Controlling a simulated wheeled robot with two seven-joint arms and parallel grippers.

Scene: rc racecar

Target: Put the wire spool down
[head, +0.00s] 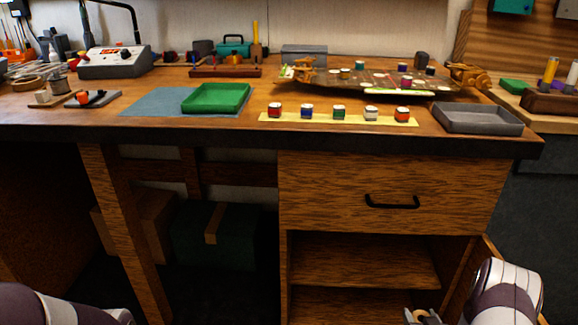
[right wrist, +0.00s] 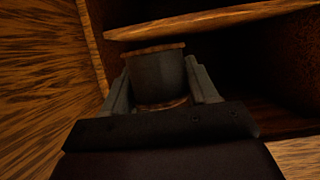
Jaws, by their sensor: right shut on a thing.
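My right gripper (right wrist: 163,92) is shut on a wire spool (right wrist: 158,75), a dark drum with brown wooden rims, in the right wrist view. A finger lies on each side of it. The spool is in front of the open shelves under the drawer, and I cannot tell whether it touches a surface. In the head view only the tip of my right gripper (head: 422,317) shows at the bottom edge, and the spool cannot be made out there. Several small coloured spools (head: 339,112) stand in a row on a yellow strip (head: 290,120) on the bench. My left gripper is out of view.
The shelf board (head: 365,262) sits below the drawer (head: 400,190) with its black handle. On the bench are a green tray (head: 215,98), a grey tray (head: 478,119) and a car chassis (head: 385,82) with parts. The shelf space looks empty but dark.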

